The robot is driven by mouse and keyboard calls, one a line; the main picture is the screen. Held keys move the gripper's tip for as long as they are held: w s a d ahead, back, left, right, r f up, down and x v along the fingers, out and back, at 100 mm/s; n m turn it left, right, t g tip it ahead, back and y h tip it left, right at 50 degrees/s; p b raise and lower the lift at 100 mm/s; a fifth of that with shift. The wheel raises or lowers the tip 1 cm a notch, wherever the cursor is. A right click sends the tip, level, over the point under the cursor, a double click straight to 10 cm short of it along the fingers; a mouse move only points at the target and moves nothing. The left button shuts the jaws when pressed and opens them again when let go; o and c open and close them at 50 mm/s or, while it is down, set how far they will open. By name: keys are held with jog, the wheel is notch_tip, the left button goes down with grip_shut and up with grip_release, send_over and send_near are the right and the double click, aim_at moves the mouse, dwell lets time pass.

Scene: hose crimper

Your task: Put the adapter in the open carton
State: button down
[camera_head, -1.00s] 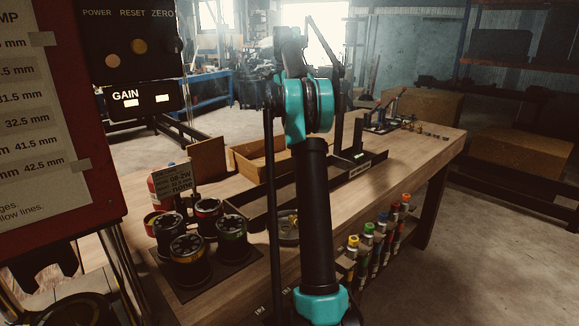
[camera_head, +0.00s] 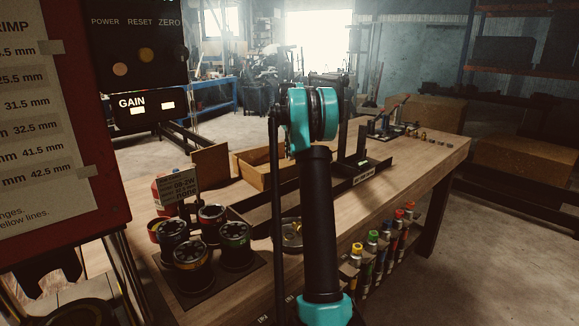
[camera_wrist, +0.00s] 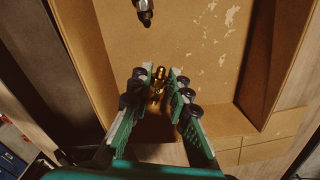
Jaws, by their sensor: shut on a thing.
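The adapter (camera_wrist: 157,88) is a small brass fitting, held between the fingertips of my gripper (camera_wrist: 158,76) in the wrist view. My gripper is shut on it. The open carton (camera_wrist: 83,45) lies beneath and beyond the fingers in the wrist view, with its tan floor and side walls showing. The adapter appears above the carton near its closer wall; its exact height is unclear. In the head view, the carton (camera_head: 250,175) stands on the bench, partly behind my arm. My gripper and the adapter are hidden there.
A dark fitting (camera_wrist: 144,12) shows at the carton's far side in the wrist view. On the bench (camera_head: 425,165), several black-topped die pots (camera_head: 193,255) stand left, with a black tray (camera_head: 370,170) right of the carton. Colour-capped bottles (camera_head: 373,240) line the front edge.

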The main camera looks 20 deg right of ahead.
jog(key=shift+f, duration=2.75)
jog(key=shift+f, duration=0.15)
jog(key=c, duration=1.4)
grip_release()
jog(key=shift+c, duration=0.2)
notch_tip(320, 180, up, 12)
jog(key=shift+r, duration=0.2)
